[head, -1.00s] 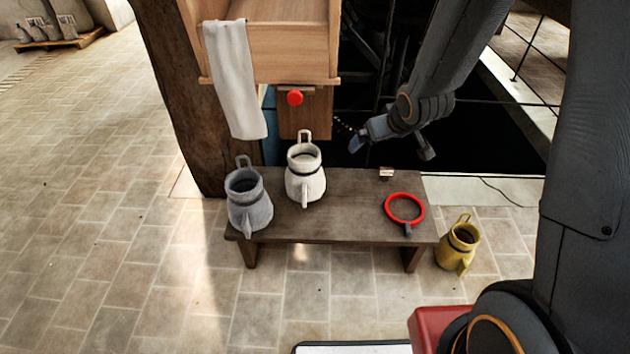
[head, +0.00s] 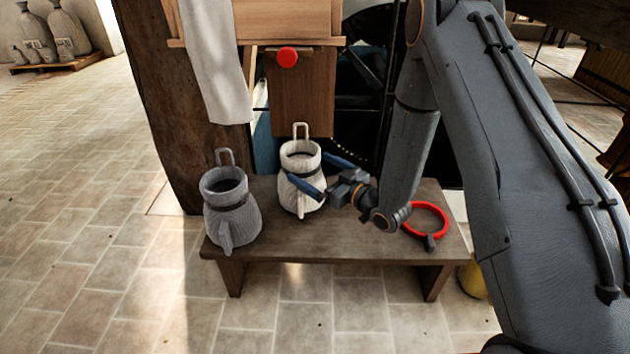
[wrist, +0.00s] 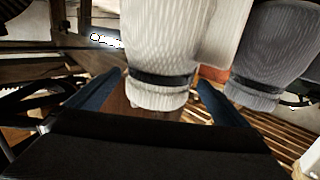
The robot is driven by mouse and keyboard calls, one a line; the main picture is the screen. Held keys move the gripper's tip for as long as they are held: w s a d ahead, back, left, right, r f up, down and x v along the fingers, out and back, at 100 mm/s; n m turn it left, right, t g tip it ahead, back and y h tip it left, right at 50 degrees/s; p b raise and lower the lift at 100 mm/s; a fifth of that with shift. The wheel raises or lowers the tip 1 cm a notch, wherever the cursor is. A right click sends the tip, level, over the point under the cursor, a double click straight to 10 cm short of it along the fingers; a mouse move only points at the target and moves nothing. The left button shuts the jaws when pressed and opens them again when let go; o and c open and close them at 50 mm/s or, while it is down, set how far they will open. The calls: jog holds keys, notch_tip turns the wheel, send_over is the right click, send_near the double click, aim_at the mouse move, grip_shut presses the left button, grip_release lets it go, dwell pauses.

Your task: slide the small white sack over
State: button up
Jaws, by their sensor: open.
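The small white sack (head: 298,160) stands upright on the dark bench (head: 345,238), with a dark band at its neck and loops at the top and front. My gripper (head: 314,172) is open at its right side, one blue finger crossing in front of it and the other near its far side. In the wrist view, the white sack (wrist: 170,50) has its banded neck between the open fingers (wrist: 160,82), with gaps visible on both sides. I cannot tell whether a finger touches it.
A similar grey sack (head: 232,212) stands on the bench to the left; it also shows in the wrist view (wrist: 272,50). A red ring (head: 428,217) lies at the right end. A yellow container (head: 472,280) is on the floor, partly hidden. A white cloth (head: 215,70) hangs behind.

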aim_at(290, 156)
jog(key=shift+w+a+f+b, duration=0.15)
jog(key=shift+w+f+b, duration=0.05)
jog(key=shift+b, duration=0.15)
jog(key=shift+b+x, duration=1.35)
jog(key=shift+x, duration=2.55)
jog(key=shift+r, duration=0.15)
